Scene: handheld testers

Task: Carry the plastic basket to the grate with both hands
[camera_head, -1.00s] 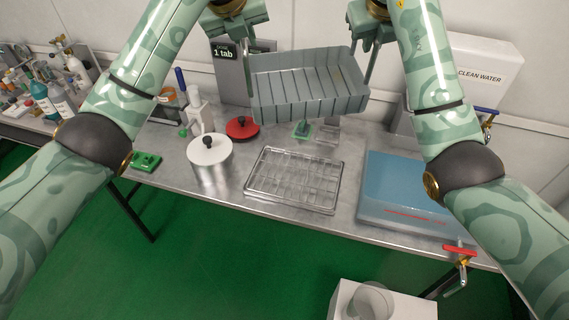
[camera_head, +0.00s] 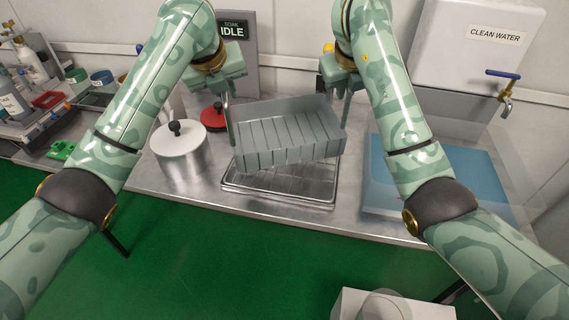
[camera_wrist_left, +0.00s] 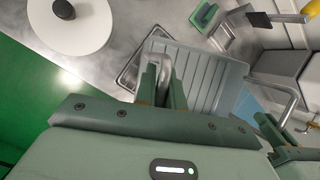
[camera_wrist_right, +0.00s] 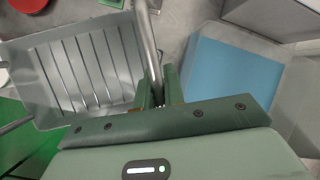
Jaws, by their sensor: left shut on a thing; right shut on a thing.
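The grey plastic basket (camera_head: 285,130) hangs between my two grippers in the head view, a little tilted, over the back part of the grate. It also shows in the left wrist view (camera_wrist_left: 200,75) and the right wrist view (camera_wrist_right: 85,70). My left gripper (camera_head: 229,95) is shut on the basket's left metal handle (camera_wrist_left: 163,65). My right gripper (camera_head: 348,90) is shut on the right handle (camera_wrist_right: 147,45). The wire grate (camera_head: 262,192) lies in a metal tray on the table, partly hidden by the basket. The basket's underside is hidden, so contact with the grate cannot be told.
A steel pot with a white lid (camera_head: 180,150) stands left of the grate, with a red lid (camera_head: 212,116) behind it. A blue-topped box (camera_head: 450,180) is on the right, below the clean water tank (camera_head: 470,50). The display (camera_head: 236,45) reads IDLE.

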